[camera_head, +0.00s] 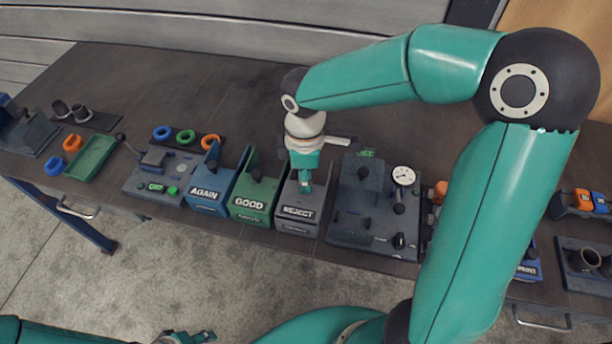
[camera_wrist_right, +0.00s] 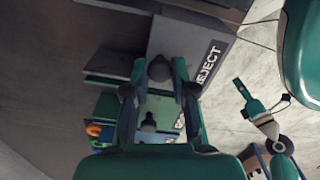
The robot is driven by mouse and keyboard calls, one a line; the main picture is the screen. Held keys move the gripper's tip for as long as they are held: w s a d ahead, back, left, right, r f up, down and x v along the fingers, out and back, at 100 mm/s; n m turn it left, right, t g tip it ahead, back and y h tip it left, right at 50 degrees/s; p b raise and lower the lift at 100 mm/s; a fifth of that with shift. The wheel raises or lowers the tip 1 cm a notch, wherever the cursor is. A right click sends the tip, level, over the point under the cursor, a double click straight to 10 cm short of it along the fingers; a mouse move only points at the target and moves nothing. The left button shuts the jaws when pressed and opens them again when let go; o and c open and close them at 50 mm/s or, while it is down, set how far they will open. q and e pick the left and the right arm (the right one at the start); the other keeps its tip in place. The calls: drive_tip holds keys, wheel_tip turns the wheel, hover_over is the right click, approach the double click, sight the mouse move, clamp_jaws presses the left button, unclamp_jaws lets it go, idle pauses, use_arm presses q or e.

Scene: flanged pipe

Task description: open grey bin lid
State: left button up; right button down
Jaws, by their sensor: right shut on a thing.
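The grey bin (camera_head: 297,216) marked REJECT stands near the table's front edge, right of the green bin. My right gripper (camera_head: 305,186) reaches down over it from above. In the right wrist view, my right gripper (camera_wrist_right: 160,84) is shut on a dark round lid knob (camera_wrist_right: 160,68). The grey bin's front (camera_wrist_right: 207,68) with its label also shows there. The gripper hides much of the bin's top, so I cannot tell how far the lid is tilted. My left gripper (camera_head: 190,337) is low at the bottom edge, away from the bins; its fingers are too small to judge.
The green GOOD bin (camera_head: 250,205) and blue AGAIN bin (camera_head: 208,194) stand close on the left. A dark gauge fixture (camera_head: 375,232) stands close on the right. The table (camera_head: 240,95) behind the bins is mostly clear.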

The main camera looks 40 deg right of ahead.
drive_tip(key=w+d+p, duration=0.1)
drive_tip(key=w+d, duration=0.4)
drive_tip(key=shift+d+p, duration=0.3)
drive_tip(key=shift+d, duration=0.1)
drive_tip(key=c, duration=0.9)
unclamp_jaws()
drive_tip(key=shift+c, duration=0.2)
wheel_tip(320, 180, up, 12)
